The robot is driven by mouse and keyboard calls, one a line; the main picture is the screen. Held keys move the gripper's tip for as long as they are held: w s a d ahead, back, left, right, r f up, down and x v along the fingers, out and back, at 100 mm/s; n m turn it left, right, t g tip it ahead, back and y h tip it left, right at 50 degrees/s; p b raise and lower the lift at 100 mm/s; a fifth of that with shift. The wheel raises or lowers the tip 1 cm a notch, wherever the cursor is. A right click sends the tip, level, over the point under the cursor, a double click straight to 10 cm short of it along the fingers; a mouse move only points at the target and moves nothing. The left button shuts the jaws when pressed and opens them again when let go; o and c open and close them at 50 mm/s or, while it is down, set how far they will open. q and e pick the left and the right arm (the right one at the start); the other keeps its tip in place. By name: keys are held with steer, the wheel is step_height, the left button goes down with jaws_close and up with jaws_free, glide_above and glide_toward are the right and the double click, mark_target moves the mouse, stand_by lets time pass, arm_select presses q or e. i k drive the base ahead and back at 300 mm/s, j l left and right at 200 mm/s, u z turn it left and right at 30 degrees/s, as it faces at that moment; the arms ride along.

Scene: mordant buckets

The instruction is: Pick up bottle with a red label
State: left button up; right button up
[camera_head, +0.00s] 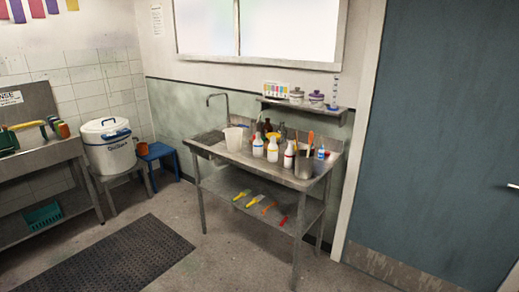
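A steel sink table (225,155) stands against the back wall. A row of small white bottles stands upright near its front edge. The rightmost white bottle (289,155) has a band that looks red, though it is small in the picture. A metal pot (304,167) with upright utensils stands just right of the red-banded bottle. Neither of my grippers is in view.
A white pitcher (233,138), brown bottles (267,126) and a blue-labelled bottle (321,154) share the tabletop. A wall shelf (300,107) hangs above. Brushes or scrapers lie on the lower shelf (230,184). A dark mat (110,262) covers floor at left; floor before the table is clear.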

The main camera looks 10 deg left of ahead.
mark_target(290, 163)
steer(key=i+j+z, duration=0.1)
steer(key=i, duration=0.4)
steer(key=i+j, duration=0.2)
steer(key=i, duration=0.3)
steer(key=i+j+z, duration=0.15)
steer(key=i, duration=0.35)
steer(key=i+j, duration=0.3)
steer(key=i, duration=0.2)
steer(key=i+j+z, duration=0.15)
steer(key=i, duration=0.35)
steer(key=j, duration=0.1)
